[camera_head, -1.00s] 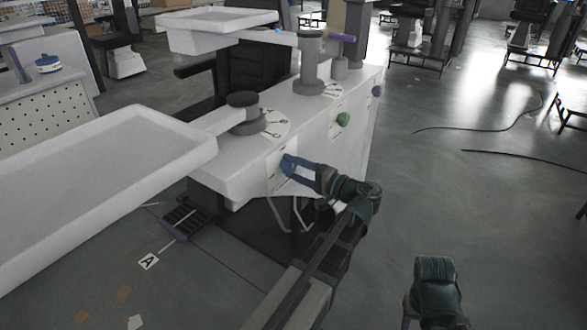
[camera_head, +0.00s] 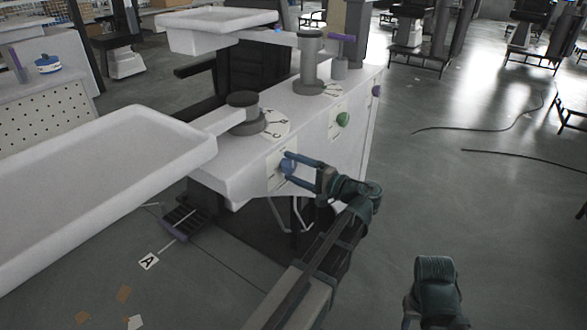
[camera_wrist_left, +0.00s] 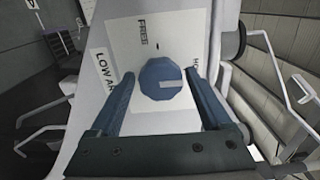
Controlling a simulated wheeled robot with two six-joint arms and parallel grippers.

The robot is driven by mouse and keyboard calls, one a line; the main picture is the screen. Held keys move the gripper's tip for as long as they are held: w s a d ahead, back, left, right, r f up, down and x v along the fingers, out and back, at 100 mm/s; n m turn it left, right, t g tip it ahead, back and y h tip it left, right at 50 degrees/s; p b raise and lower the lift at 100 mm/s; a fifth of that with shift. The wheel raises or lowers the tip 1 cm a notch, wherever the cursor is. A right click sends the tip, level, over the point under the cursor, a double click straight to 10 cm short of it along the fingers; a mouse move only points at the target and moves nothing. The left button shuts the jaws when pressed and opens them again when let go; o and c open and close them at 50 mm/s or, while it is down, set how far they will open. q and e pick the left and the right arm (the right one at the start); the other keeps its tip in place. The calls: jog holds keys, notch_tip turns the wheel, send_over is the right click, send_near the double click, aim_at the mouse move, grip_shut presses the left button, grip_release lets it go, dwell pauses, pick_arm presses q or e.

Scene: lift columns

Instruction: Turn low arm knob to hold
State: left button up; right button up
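The low arm knob (camera_head: 288,166) is a blue knob on a white plate on the side of the white cabinet.
The low arm's white tray (camera_head: 190,147) extends left from a grey post (camera_head: 243,112) with a dial. A second tray (camera_head: 215,27) and post stand behind. A green knob (camera_head: 343,119) and a purple knob (camera_head: 376,90) are further along the cabinet. Floor at right is open, with cables.

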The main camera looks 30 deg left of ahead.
pick_arm(q)
jog(key=shift+o, duration=0.6)
jog(key=s+d, duration=0.1)
jog(key=d, duration=1.2)
jog(key=shift+d, duration=0.35)
jog(key=shift+s, duration=0.1)
